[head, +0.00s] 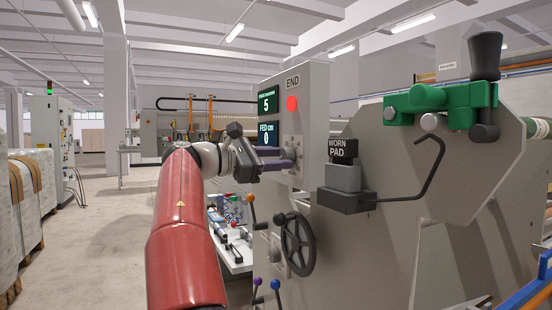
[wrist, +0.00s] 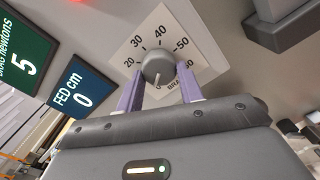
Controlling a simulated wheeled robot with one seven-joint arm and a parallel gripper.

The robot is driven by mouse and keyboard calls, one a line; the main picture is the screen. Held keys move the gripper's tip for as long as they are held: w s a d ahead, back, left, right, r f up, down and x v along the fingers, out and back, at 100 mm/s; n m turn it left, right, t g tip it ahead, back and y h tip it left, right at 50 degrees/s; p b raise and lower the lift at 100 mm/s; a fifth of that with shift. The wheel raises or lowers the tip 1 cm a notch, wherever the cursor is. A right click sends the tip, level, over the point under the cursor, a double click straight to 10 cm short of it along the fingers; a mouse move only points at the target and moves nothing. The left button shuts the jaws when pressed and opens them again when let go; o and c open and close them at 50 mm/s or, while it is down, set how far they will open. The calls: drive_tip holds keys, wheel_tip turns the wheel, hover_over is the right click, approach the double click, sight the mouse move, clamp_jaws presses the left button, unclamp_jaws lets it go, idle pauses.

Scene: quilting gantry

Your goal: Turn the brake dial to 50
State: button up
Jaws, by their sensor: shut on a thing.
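The brake dial is a round grey knob (wrist: 158,66) on a white scale plate (wrist: 178,27) in the wrist view. The numbers 20, 30, 40, 50 and 60 run around its top. The knob's pale pointer line points down in that picture, away from the 50; the lower scale is partly hidden by my fingers. My gripper (wrist: 158,88) has its two purple fingers shut on the knob, one on each side. In the head view my gripper (head: 284,161) reaches the panel's front, and the dial is partly hidden there. A green display (wrist: 22,58) reads 5 newtons.
A blue display (wrist: 78,92) reads FED cm 0. A red button (head: 292,103) sits above the dial under END. A grey block (head: 342,178) marked WORN PAD, a hooked rod (head: 430,165) and a handwheel (head: 298,242) stand close by. Open floor lies left.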

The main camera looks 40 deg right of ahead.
drive_tip(key=m, duration=0.5)
drive_tip(key=shift+m, duration=0.3)
drive_tip(key=m, duration=0.4)
drive_tip(key=shift+r, duration=0.1)
drive_tip(key=m+b, duration=0.1)
drive_tip(key=m, duration=0.5)
drive_tip(key=m+b, duration=0.1)
drive_tip(key=m, duration=0.4)
drive_tip(key=shift+r, duration=0.1)
drive_tip(key=m+b, duration=0.1)
drive_tip(key=m, duration=0.4)
drive_tip(key=shift+m, duration=0.4)
drive_tip(key=m+b, duration=0.1)
drive_tip(key=m, duration=0.4)
drive_tip(key=shift+s, duration=0.15)
drive_tip(key=m, duration=0.5)
drive_tip(key=shift+s+m, duration=0.1)
drive_tip(key=shift+m, duration=0.3)
drive_tip(key=shift+m+b, duration=0.4)
drive_tip(key=shift+m, duration=1.9)
